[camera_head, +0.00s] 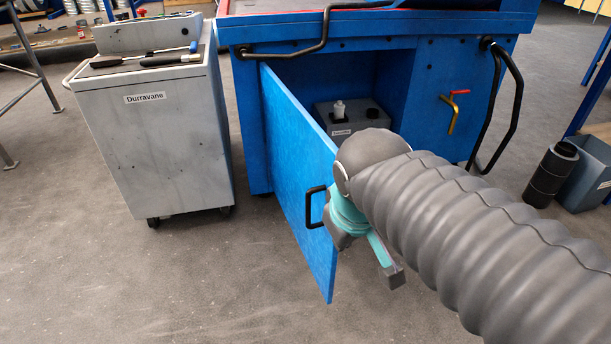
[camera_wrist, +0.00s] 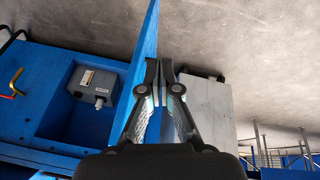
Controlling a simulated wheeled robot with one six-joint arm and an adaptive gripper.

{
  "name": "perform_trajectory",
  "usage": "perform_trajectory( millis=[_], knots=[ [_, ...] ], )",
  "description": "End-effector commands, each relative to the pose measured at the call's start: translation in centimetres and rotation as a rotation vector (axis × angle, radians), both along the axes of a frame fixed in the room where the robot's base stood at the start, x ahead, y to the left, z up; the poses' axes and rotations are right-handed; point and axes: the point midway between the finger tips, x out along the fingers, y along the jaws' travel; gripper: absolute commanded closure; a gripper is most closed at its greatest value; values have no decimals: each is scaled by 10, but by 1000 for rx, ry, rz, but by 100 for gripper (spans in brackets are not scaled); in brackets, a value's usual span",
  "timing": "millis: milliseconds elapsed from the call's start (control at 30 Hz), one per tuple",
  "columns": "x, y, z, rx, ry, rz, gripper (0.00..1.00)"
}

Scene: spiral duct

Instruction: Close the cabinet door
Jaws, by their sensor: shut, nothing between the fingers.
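The blue cabinet door (camera_head: 295,170) stands wide open, hinged at its left side. Its outer face with the black handle (camera_head: 313,207) faces left. In the wrist view the door (camera_wrist: 149,35) shows as a narrow blue strip, with the cabinet's open inside to its left. My gripper (camera_wrist: 159,66) is shut and empty, its fingertips close to the door strip. I cannot tell whether they touch it. In the head view my arm covers part of the door's free edge and the fingertips are hard to make out. The blue cabinet (camera_head: 420,85) is partly hidden behind my arm.
A grey box (camera_head: 340,118) with a white-capped spout sits inside the cabinet. A grey wheeled cart (camera_head: 150,130) with tools on top stands left of the door. A black canister (camera_head: 550,172) and a grey bin (camera_head: 590,175) stand at right. The floor at front left is clear.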

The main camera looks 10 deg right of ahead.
Motion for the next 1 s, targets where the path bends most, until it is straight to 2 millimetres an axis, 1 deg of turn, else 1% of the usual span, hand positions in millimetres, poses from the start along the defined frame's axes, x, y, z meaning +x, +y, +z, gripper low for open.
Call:
perform_trajectory(
  millis=[33,267,400,600,700,800,900,1000],
  knots=[
    [9,4,11,-54,54,85,100],
    [48,24,37,-344,302,509,100],
    [75,43,52,-521,451,756,100],
    [110,77,69,-750,642,1042,100],
    [121,92,73,-831,713,1135,100],
    [129,102,75,-885,758,1191,100],
    [132,107,76,-912,781,1219,100],
    [134,104,72,-919,788,1226,100]
  ],
)
